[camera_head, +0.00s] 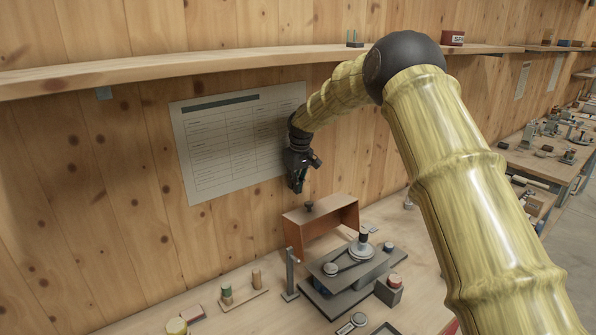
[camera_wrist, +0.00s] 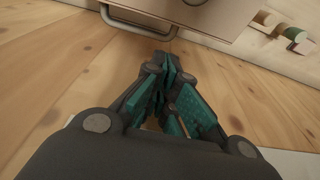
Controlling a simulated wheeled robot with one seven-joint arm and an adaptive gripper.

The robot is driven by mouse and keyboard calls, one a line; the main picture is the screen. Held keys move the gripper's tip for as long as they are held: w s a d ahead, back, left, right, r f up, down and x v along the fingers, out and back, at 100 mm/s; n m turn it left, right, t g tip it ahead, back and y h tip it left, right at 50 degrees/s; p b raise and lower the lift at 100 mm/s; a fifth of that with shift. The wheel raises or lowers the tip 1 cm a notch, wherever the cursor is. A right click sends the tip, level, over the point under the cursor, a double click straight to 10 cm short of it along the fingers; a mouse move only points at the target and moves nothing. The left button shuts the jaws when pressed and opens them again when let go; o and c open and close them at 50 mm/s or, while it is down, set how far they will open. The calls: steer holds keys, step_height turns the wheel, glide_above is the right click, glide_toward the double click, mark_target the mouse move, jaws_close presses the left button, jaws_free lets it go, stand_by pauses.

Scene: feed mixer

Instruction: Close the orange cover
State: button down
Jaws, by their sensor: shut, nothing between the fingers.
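The orange cover (camera_head: 335,222) stands on the bench in the head view, behind the grey mixer base (camera_head: 345,275) and apart from its top plate. My gripper (camera_head: 298,187) is just above the cover's left end, close to the wall, pointing down. It is shut and empty, and a gap shows between it and the knob. In the wrist view the teal-padded fingers (camera_wrist: 168,78) are together.
A thin grey post (camera_head: 290,272) stands left of the mixer. A block with a red button (camera_head: 392,286) is at its right. Pegs (camera_head: 240,290) stand on a strip at the left. A paper chart (camera_head: 235,140) hangs behind my gripper, below a shelf (camera_head: 180,67).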

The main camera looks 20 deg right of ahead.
mark_target(303, 207)
steer(key=shift+s+d+f+p, duration=0.25)
steer(key=shift+s+p, duration=0.35)
steer(key=shift+s, duration=0.05)
steer(key=shift+s+d+f+p, duration=0.2)
steer(key=shift+s+f+p, duration=0.05)
steer(key=shift+s+p, duration=0.35)
steer(key=shift+s+d+f+p, duration=0.25)
steer(key=shift+s+p, duration=0.3)
steer(key=shift+s, duration=0.15)
steer(key=shift+f, duration=0.15)
steer(key=shift+s, duration=0.1)
